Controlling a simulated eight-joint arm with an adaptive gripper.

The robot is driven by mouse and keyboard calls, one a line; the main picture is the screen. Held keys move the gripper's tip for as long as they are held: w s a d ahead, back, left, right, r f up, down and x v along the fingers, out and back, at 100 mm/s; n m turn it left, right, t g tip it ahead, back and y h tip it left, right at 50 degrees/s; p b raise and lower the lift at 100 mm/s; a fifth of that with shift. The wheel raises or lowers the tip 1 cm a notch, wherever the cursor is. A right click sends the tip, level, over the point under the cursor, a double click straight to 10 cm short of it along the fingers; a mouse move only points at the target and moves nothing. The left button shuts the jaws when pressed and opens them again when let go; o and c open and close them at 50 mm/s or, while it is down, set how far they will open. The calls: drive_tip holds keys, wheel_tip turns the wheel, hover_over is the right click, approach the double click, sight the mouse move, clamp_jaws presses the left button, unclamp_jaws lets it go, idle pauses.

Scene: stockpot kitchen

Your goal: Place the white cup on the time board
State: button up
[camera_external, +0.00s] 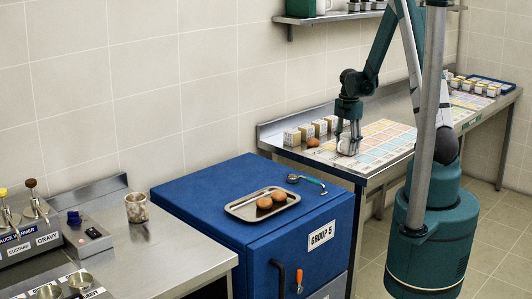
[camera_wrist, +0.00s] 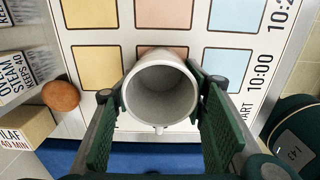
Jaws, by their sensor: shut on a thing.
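The white cup (camera_wrist: 161,93) is between the fingers of my gripper (camera_wrist: 168,110) in the wrist view, with its open mouth facing the camera. My gripper is shut on it, one green pad on each side. The time board (camera_wrist: 206,30), white with yellow, pink and blue squares and times along one side, lies under the cup. In the external view my gripper (camera_external: 349,118) is over the near left part of the time board (camera_external: 385,140), and the cup (camera_external: 346,143) shows below the fingers. I cannot tell whether the cup touches the board.
Several labelled boxes (camera_external: 307,132) and a brown round item (camera_external: 313,142) stand beside the board's left edge. A blue cabinet (camera_external: 190,190) bears a metal tray (camera_external: 240,207) with two brown rolls. More small boxes (camera_external: 470,86) stand at the board's far end.

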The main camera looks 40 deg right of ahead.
drive_tip(key=o, duration=0.9)
drive_tip(key=shift+o, duration=0.2)
drive_tip(key=shift+r, duration=0.1)
wheel_tip(320, 180, up, 12)
drive_tip(key=p, duration=0.1)
idle(0.8)
drive_tip(key=s+a+r+m+t, duration=0.2)
drive_tip(key=a+r+m, duration=0.2)
drive_tip(key=a+r, duration=0.35)
drive_tip(key=s+a+r+m+t, duration=0.1)
drive_tip(key=s+a+r+m, duration=0.25)
drive_tip(key=a+r, duration=0.4)
drive_tip(key=s+a+r+m+t, duration=0.3)
drive_tip(key=s+a+m, duration=0.7)
drive_tip(key=a, duration=0.5)
drive_tip(key=shift+s+r+t, duration=0.15)
drive_tip(key=shift+s+t, duration=0.1)
drive_tip(key=shift+t, duration=0.35)
